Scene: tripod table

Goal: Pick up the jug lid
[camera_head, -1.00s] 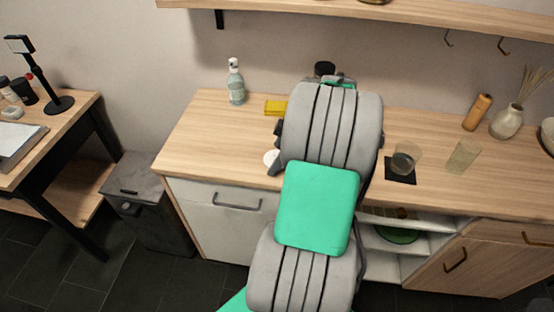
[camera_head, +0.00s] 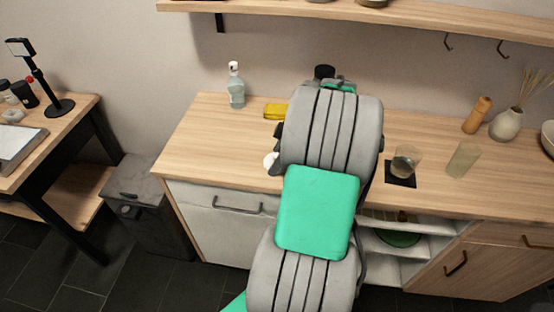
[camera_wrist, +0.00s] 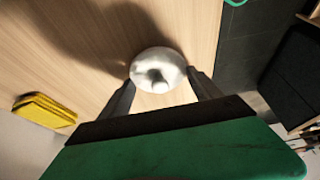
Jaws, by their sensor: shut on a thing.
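In the head view only a small white part of the lid (camera_head: 270,161) shows at the left of my arm, near the counter's front edge. My arm hides the rest of the lid and most of my gripper there. A dark shadow falls on the wood left of the lid in the wrist view.
A yellow sponge (camera_head: 276,111) lies on the wooden counter (camera_head: 215,135), behind the lid, and a spray bottle (camera_head: 236,86) stands at the back left. A glass (camera_head: 405,160) on a black coaster and a second glass (camera_head: 464,159) stand right of my arm. The counter's left part is clear.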

